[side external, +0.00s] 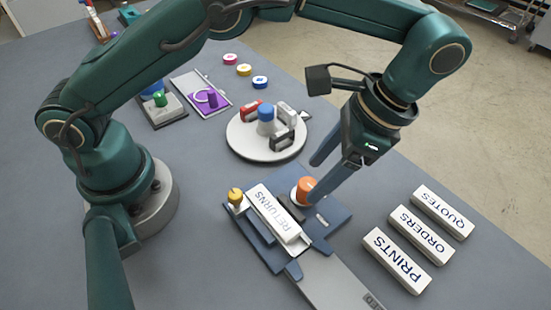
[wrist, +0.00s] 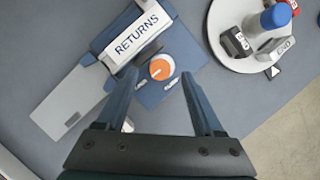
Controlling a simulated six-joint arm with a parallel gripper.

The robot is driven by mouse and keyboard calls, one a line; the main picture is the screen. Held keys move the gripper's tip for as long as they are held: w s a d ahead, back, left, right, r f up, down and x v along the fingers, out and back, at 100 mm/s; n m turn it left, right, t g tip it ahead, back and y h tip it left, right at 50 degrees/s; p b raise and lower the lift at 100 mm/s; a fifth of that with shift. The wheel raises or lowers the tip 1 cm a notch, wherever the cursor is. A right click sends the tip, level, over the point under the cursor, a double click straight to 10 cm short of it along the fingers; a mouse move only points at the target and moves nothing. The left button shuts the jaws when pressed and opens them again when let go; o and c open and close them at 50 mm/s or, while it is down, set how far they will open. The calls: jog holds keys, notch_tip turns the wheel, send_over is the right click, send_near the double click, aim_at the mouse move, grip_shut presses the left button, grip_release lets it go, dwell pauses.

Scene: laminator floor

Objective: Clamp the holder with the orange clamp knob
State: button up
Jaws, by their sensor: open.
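The orange clamp knob (side external: 305,188) stands on the blue holder base (side external: 335,212), beside a white block marked RETURNS (side external: 278,214) that sits in the holder. In the wrist view the orange knob (wrist: 161,68) lies ahead of my fingers, roughly in line with the gap between them, and the RETURNS block (wrist: 138,35) is to its upper left. My gripper (side external: 325,175) is open and empty, with its fingers pointing down close by the knob. It also shows in the wrist view (wrist: 158,82). I cannot tell whether a finger touches the knob.
A yellow-topped knob (side external: 236,196) stands at the holder's left. A round white turntable (side external: 268,150) with a blue knob and several blocks is behind. White blocks marked PRINTS (side external: 396,260), ORDERS (side external: 420,234) and QUOTES (side external: 442,212) lie at right. Bare table separates them from the holder.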

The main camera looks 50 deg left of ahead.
aim_at(309, 183)
jog(key=shift+x, duration=2.05)
grip_shut()
